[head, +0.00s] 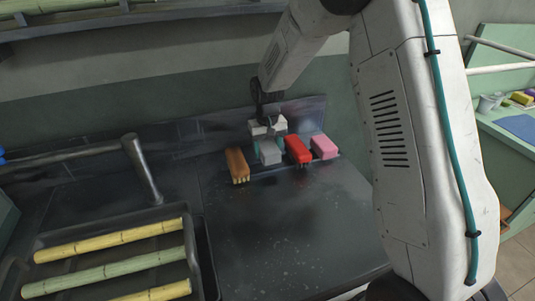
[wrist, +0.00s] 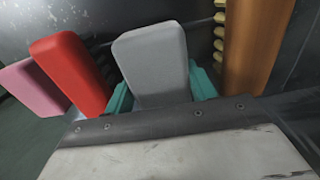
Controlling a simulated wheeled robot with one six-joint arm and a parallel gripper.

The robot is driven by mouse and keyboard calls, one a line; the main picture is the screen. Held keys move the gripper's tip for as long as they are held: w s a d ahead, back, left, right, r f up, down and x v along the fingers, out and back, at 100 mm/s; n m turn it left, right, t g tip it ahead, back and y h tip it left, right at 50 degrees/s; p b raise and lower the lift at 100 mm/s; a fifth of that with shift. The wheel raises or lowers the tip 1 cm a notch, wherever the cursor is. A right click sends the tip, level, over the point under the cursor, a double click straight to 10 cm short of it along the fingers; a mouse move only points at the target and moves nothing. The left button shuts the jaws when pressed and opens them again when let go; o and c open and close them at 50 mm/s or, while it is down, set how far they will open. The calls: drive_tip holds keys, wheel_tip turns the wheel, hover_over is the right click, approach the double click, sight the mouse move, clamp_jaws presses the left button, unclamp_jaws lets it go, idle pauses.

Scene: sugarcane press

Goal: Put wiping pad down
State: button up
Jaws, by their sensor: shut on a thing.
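The wiping pad, a grey block with rounded edges (head: 270,154), is between the teal fingers of my gripper (head: 269,147) at the back of the dark counter. In the wrist view the grey pad (wrist: 153,62) stands up between both teal fingers of my gripper (wrist: 161,92), which is shut on it. The pad is in the gap between a red brush and a brown brush. I cannot tell whether its underside touches the counter.
The red brush (head: 298,151) and a pink block (head: 323,147) are right of the pad; the brown brush (head: 238,165) is left. A dark tray (head: 106,253) with cane pieces and a metal handle (head: 142,168) are at left. The counter's front (head: 290,225) is clear.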

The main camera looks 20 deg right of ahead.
drive_tip(key=shift+f, duration=1.1)
drive_tip(key=shift+f, duration=0.65)
drive_tip(key=o, duration=1)
drive_tip(key=shift+o, duration=0.2)
